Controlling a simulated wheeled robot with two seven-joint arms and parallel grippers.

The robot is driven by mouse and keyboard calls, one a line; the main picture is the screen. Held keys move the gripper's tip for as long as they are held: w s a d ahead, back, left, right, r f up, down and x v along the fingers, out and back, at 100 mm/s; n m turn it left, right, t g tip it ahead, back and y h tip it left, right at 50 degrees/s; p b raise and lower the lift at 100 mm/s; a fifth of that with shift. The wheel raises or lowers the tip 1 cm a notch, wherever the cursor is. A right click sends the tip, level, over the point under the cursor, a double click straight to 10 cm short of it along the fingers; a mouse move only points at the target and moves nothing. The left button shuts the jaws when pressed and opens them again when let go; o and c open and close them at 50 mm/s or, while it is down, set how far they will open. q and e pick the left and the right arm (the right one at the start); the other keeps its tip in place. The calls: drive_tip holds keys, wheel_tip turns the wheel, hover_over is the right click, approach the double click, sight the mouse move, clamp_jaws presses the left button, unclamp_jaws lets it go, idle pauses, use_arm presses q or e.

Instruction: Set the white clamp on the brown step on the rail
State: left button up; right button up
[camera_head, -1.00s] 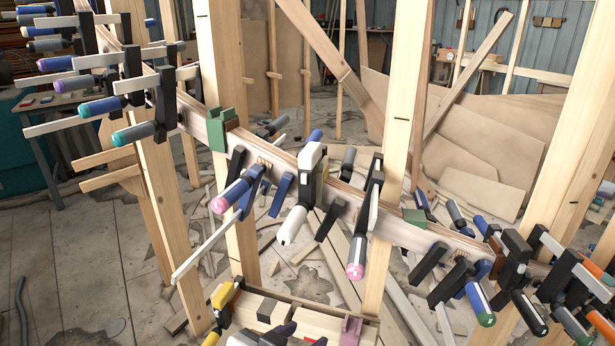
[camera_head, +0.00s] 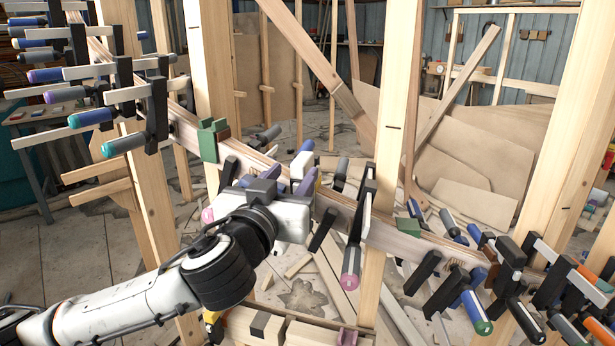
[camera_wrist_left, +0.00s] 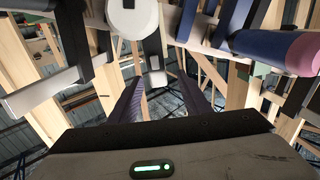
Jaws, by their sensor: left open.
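The white clamp (camera_head: 303,164) hangs on the curved wooden rail (camera_head: 400,240); in the head view only its pale top shows above my left arm. In the left wrist view the clamp's round white handle end (camera_wrist_left: 132,20) shows at the top. My left gripper (camera_head: 304,182) is at the clamp, its fingers hiding most of it. In the left wrist view the gripper (camera_wrist_left: 163,92) is open, with part of the clamp visible beyond and between its fingers. My right gripper is not visible.
A pink-handled clamp (camera_head: 351,265) hangs close to the right of my gripper. Several clamps crowd both rail ends. Upright posts (camera_head: 391,130) stand along the rail.

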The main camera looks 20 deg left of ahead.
sight(302, 158)
use_arm(q)
drive_tip(key=w, duration=0.2)
drive_tip(key=w+p, duration=0.1)
drive_tip(key=w, duration=0.1)
drive_tip(key=shift+w+d+r+p, duration=0.1)
drive_tip(key=shift+w+r+p, duration=0.1)
drive_tip(key=shift+w+p, duration=0.15)
drive_tip(key=shift+w+f, duration=0.1)
drive_tip(key=shift+w, duration=0.5)
clamp_jaws()
drive_tip(key=shift+r, duration=0.2)
